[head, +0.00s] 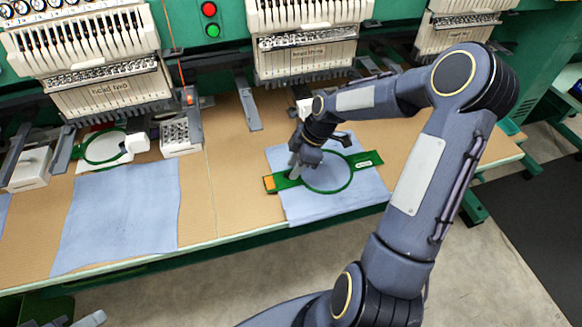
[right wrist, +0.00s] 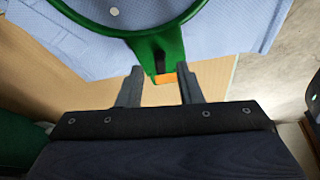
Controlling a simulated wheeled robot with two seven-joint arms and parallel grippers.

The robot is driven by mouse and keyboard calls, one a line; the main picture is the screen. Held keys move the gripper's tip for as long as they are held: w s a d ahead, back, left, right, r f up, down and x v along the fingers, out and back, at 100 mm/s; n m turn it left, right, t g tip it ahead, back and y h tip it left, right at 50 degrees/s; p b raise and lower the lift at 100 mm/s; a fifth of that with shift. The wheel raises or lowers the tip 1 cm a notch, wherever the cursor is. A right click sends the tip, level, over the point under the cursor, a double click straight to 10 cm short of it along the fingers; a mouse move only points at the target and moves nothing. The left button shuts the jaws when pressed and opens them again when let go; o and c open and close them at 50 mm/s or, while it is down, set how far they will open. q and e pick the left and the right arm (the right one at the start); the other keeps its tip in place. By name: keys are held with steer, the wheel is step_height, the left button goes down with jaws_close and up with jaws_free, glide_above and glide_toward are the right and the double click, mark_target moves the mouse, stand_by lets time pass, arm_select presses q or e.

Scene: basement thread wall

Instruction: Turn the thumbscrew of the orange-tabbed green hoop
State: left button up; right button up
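The orange-tabbed green hoop (head: 350,178) lies on a light-blue cloth (head: 300,212) on the table. Its orange tab (head: 269,184) is at the left end; it also shows in the right wrist view (right wrist: 165,79). A small dark part (right wrist: 159,62) sits on the green bracket beside the tab; I cannot tell whether it is the thumbscrew. My right gripper (head: 295,167) is over the hoop's left bracket. In the right wrist view its fingers (right wrist: 160,72) are apart, one on each side of the bracket, with no visible contact. A grey piece at the bottom left, probably my left gripper (head: 89,319), is mostly cut off.
Another green hoop (head: 105,147) lies at the left, behind a second blue cloth (head: 120,210). A white bin (head: 180,138) stands near it. Embroidery machine heads (head: 305,55) overhang the table's back. Bare table (head: 228,190) shows between the cloths.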

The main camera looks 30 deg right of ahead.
steer(key=shift+x, duration=0.85)
jaws_close()
